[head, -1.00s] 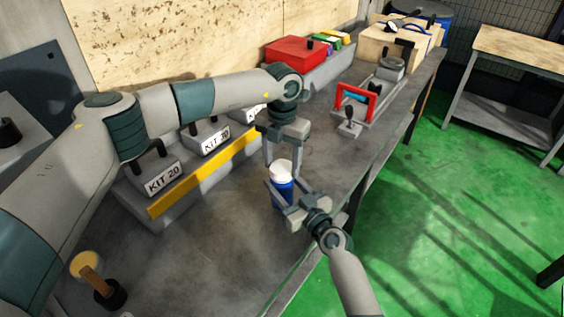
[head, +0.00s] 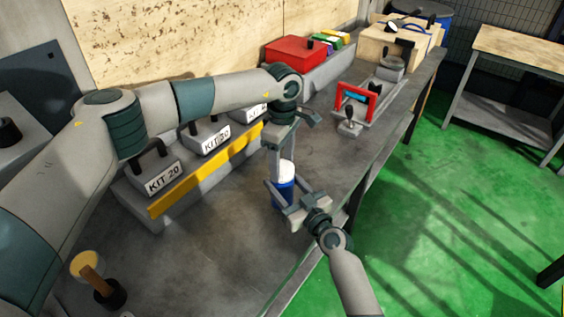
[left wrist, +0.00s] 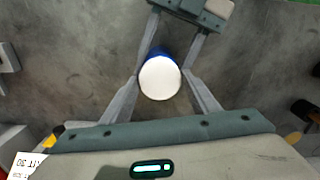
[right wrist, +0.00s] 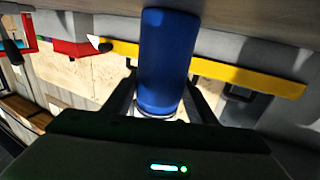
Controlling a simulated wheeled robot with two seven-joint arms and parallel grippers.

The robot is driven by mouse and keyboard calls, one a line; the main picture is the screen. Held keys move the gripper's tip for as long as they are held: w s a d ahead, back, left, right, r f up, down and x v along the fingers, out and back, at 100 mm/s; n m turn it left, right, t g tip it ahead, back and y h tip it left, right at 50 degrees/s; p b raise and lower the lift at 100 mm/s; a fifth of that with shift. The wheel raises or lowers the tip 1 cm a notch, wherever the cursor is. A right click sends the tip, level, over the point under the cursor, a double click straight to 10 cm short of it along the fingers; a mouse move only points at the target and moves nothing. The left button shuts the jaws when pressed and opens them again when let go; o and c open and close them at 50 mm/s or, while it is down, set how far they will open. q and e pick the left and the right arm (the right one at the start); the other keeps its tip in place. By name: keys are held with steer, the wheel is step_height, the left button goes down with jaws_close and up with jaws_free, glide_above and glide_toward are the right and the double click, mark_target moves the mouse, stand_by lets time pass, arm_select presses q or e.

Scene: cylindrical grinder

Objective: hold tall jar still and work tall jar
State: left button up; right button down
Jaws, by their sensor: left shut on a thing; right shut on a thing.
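The tall jar (head: 285,186) is a blue cylinder with a white lid (head: 287,167), upright on the bench. My left gripper (head: 279,162) points down from above and is shut on the white lid, which shows between its fingers in the left wrist view (left wrist: 160,78). My right gripper (head: 283,196) comes in from the front right and is shut on the blue body. In the right wrist view the blue body (right wrist: 166,60) stands between the fingers. Part of the body is hidden behind the right gripper in the head view.
Grey KIT 20 boxes (head: 165,177) with a yellow strip (head: 205,170) stand behind the left part of the bench (head: 215,235). The bench front is mostly clear.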

arm_select(q)
steer(key=m, duration=0.4)
steer(key=shift+m, duration=0.3)
arm_select(e)
steer(key=shift+f, duration=0.1)
arm_select(q)
steer(key=m, duration=0.4)
steer(key=o, duration=1)
steer(key=shift+r, duration=0.1)
steer(key=shift+r, duration=2.15)
steer(key=shift+c, duration=0.4)
